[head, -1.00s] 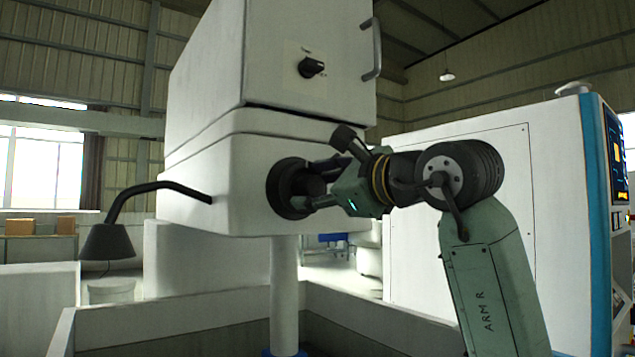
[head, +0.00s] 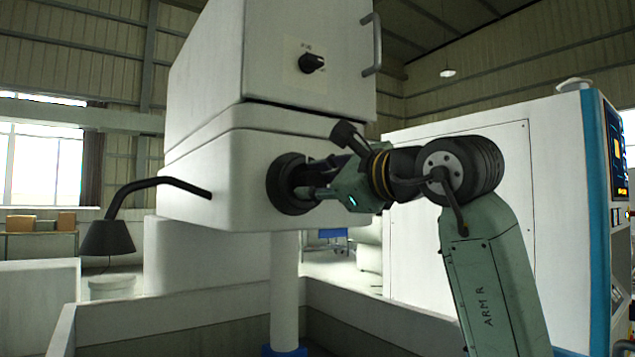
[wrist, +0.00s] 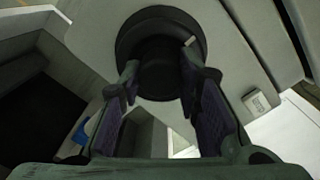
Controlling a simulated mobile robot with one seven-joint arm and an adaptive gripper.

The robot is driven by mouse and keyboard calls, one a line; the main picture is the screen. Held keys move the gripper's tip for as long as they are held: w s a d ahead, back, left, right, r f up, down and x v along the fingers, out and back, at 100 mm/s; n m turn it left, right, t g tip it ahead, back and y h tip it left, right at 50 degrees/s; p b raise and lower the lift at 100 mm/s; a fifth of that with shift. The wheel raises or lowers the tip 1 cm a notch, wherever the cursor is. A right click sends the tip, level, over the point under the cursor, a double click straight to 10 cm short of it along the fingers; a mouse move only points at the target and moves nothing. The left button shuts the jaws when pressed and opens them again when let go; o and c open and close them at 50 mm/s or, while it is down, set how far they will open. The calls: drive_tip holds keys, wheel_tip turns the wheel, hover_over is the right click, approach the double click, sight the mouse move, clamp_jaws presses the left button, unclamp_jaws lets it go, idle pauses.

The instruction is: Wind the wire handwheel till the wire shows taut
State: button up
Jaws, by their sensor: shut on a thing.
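The black round handwheel (head: 281,190) sits on the side of the white machine head. It also shows in the wrist view (wrist: 150,24), with a small pale mark on its right side. My gripper (head: 311,180) reaches it from the right. In the wrist view my gripper (wrist: 160,84) has one finger on each side of the dark central hub and is shut on it. The fingers hide part of the hub. I cannot make out the wire or its tautness in either view.
A black selector knob (head: 312,63) and a grey handle (head: 373,45) are above the wheel. A black bent-arm lamp (head: 107,237) stands out at left. A white column (head: 285,285) is below. A white and blue cabinet (head: 470,255) stands behind my arm at right.

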drive_tip(key=m+b, duration=0.1)
drive_tip(key=m, duration=0.3)
drive_tip(key=shift+m+b, duration=0.6)
drive_tip(key=shift+m, duration=1.1)
drive_tip(key=o, duration=1.1)
drive_tip(key=shift+o, duration=0.2)
drive_tip(key=v, duration=1.2)
